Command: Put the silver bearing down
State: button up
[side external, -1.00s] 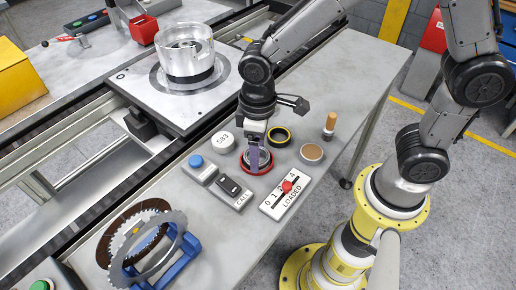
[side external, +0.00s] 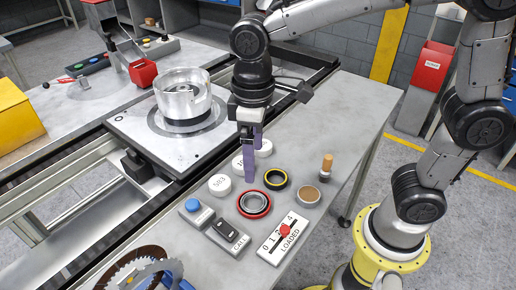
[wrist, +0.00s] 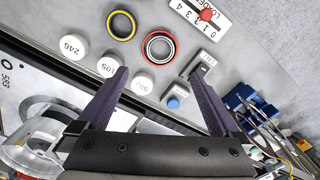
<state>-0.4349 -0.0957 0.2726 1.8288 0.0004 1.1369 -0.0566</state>
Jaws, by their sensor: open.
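The silver bearing (side external: 255,203) is a metal ring. It lies on the grey bench inside a red ring (side external: 254,214), and both also show in the wrist view, the bearing (wrist: 160,47) seen from above. My gripper (side external: 250,178) is open and empty, raised above the bench, with its purple fingers pointing down. In the side view it is above and behind the red ring, apart from the bearing. In the wrist view the bearing lies beyond the two fingertips (wrist: 158,76), and nothing is between the fingers.
Numbered white discs (side external: 219,185) and a yellow-rimmed black ring (side external: 276,179) are close by. A call box (side external: 228,235), blue button (side external: 194,205) and lever plate (side external: 284,238) stand in front. A silver housing (side external: 183,95) sits on the pallet (side external: 125,119) behind.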

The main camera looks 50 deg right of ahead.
jog(key=s+d+r+m+t, duration=0.2)
jog(key=s+d+m+t, duration=0.3)
jog(key=s+d, duration=0.7)
jog(key=shift+s+d+r+m+t, duration=0.3)
jog(key=shift+d+r, duration=0.1)
jog(key=shift+d, duration=0.3)
